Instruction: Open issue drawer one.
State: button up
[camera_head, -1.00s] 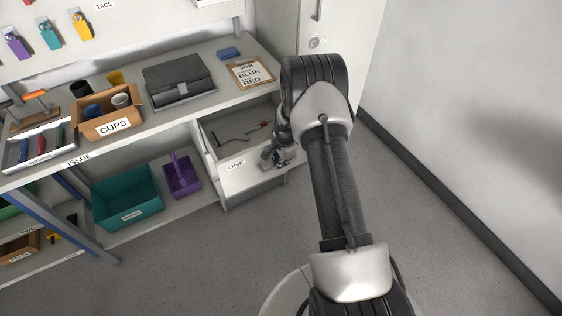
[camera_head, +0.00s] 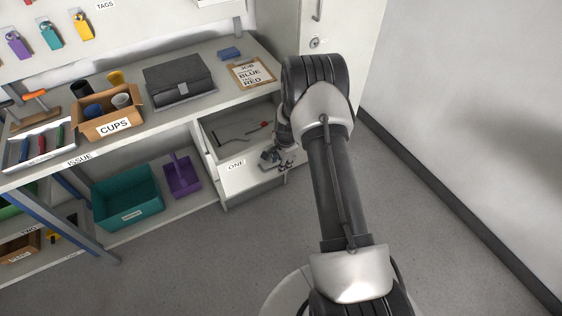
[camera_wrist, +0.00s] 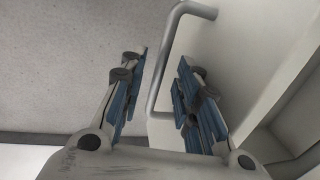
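Issue drawer one (camera_head: 262,178), a white drawer with a "ONE" label on its front, stands pulled out below the counter in the head view. A dark bent tool (camera_head: 232,138) and a small red-tipped item (camera_head: 264,125) lie in it. My gripper (camera_head: 278,162) is at the drawer front, and my arm hides the drawer's right side. In the wrist view my gripper (camera_wrist: 163,95) is open. The grey bar handle (camera_wrist: 158,85) of the drawer runs between its blue-padded fingers, nearer the right one, with no clear grip on it.
The counter (camera_head: 200,108) above holds a cups box (camera_head: 108,122), a dark case (camera_head: 180,82) and a clipboard (camera_head: 250,73). A teal bin (camera_head: 128,200) and a purple caddy (camera_head: 182,178) stand on the low shelf. The floor (camera_head: 190,260) in front is clear.

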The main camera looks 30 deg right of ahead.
notch_tip(320, 180, up, 12)
jog(key=s, duration=0.2)
jog(key=shift+s+f, duration=0.15)
dwell(0.4)
jog(key=s+a+r+n, duration=0.3)
jog(key=s+r, duration=0.1)
jog(key=r, duration=0.3)
jog(key=s+a+r+n+t, duration=0.1)
jog(key=s+a+r+n, duration=0.2)
jog(key=r, duration=0.5)
jog(key=s+a+r+n, duration=0.2)
jog(key=s+a+r, duration=0.2)
jog(key=r, duration=0.3)
jog(key=s+a+r+n, duration=0.2)
jog(key=s+n, duration=0.1)
jog(key=s, duration=0.3)
jog(key=s+a+r+n+t, duration=0.1)
jog(key=s+a+r+n, duration=0.1)
jog(key=s, duration=0.5)
jog(key=s+a+r+n, duration=0.2)
jog(key=s+n, duration=0.2)
jog(key=s, duration=0.3)
jog(key=shift+s+a, duration=0.25)
